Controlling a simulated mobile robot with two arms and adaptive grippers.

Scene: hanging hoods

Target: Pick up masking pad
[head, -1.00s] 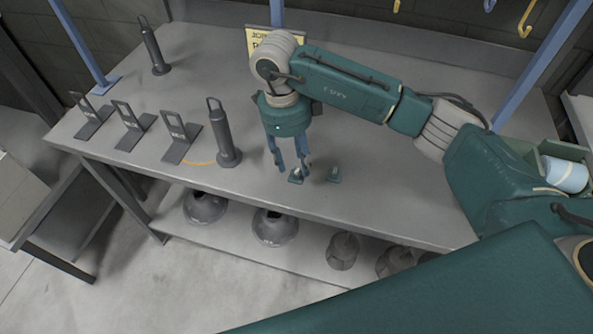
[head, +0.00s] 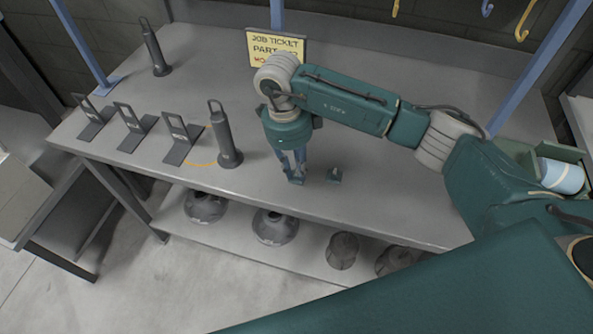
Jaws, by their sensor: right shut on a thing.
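My right gripper (head: 293,171) points down over the front middle of the grey table (head: 390,200). Its blue fingers are shut on a small green block-like pad, the masking pad (head: 296,181), at the table surface. I cannot tell whether the pad touches the table or is just above it. My left gripper is not in view.
A dark cylinder with a loop handle (head: 225,138) stands left of the gripper, beside several dark stands (head: 182,138). Another cylinder (head: 155,48) stands at the back left. A yellow job ticket sign (head: 276,46) is behind. Grey hoods (head: 274,227) sit on the lower shelf.

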